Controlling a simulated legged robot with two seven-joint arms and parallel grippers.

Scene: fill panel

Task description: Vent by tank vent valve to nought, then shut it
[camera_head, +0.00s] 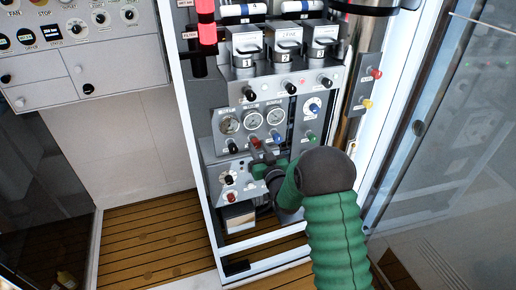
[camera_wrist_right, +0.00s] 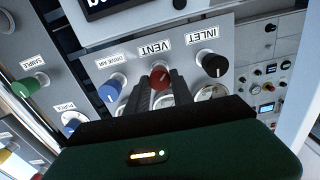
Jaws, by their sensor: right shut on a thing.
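The vent valve is a red knob (camera_wrist_right: 159,76) under a VENT label in the right wrist view. It also shows as a small red knob in the head view (camera_head: 255,142), below the gauges. My right gripper (camera_wrist_right: 161,88) reaches it from the front, with one dark finger on each side, and is shut on it. In the head view my right gripper (camera_head: 262,152) partly covers the panel below the knob. Three round gauges (camera_head: 252,121) sit above the valve row; their needles are too small to read. My left gripper is not in view.
A black INLET knob (camera_wrist_right: 214,65) and a blue DRIVE AIR knob (camera_wrist_right: 110,89) flank the vent knob closely. A green SAMPLE knob (camera_wrist_right: 31,85) is further left in the wrist view. A white frame post (camera_head: 200,180) borders the panel's left side.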

